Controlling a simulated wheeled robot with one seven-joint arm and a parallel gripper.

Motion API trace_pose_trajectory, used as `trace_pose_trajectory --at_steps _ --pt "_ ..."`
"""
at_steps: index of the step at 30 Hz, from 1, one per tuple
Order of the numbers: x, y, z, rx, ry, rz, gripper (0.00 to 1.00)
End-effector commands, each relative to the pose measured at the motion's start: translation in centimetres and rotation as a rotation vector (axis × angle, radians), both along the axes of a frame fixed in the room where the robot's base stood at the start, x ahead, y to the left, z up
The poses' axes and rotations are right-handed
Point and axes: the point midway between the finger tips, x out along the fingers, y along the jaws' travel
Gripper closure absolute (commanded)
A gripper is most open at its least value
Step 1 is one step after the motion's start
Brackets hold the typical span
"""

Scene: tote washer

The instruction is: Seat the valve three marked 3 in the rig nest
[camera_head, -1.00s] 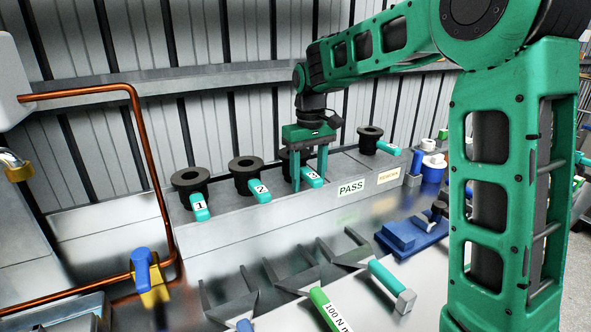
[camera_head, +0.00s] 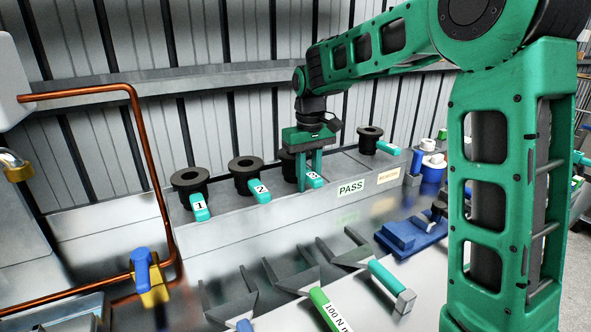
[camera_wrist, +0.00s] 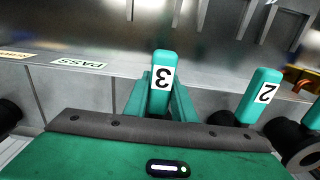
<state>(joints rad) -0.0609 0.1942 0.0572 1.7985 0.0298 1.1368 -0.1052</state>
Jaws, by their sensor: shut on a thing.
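Valve three (camera_head: 288,160) is a black flanged body with a teal handle marked 3, standing on the grey ledge, partly hidden behind my gripper. My gripper (camera_head: 311,184) points down over it, with its fingers shut on the teal handle. In the wrist view the handle marked 3 (camera_wrist: 161,82) lies between the two teal fingers (camera_wrist: 160,104). The valve still appears to stand on the ledge. I cannot tell which fixture is the rig nest.
Valves marked 1 (camera_head: 190,186) and 2 (camera_head: 247,176) stand to the left on the ledge (camera_head: 270,215). Another black valve (camera_head: 370,140) stands to the right. A PASS label (camera_head: 351,188) is on the ledge front. Grey V-shaped holders (camera_head: 290,270) and a blue fixture (camera_head: 410,238) lie in front.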

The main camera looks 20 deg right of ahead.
Motion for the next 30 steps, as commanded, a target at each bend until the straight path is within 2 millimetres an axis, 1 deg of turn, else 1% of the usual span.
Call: trace_pose_trajectory --at_steps 8,30 --pt "0.1 0.1 0.2 0.000 -0.002 0.001 1.00" --pt "0.1 0.1 3.3 0.001 -0.003 0.001 1.00"
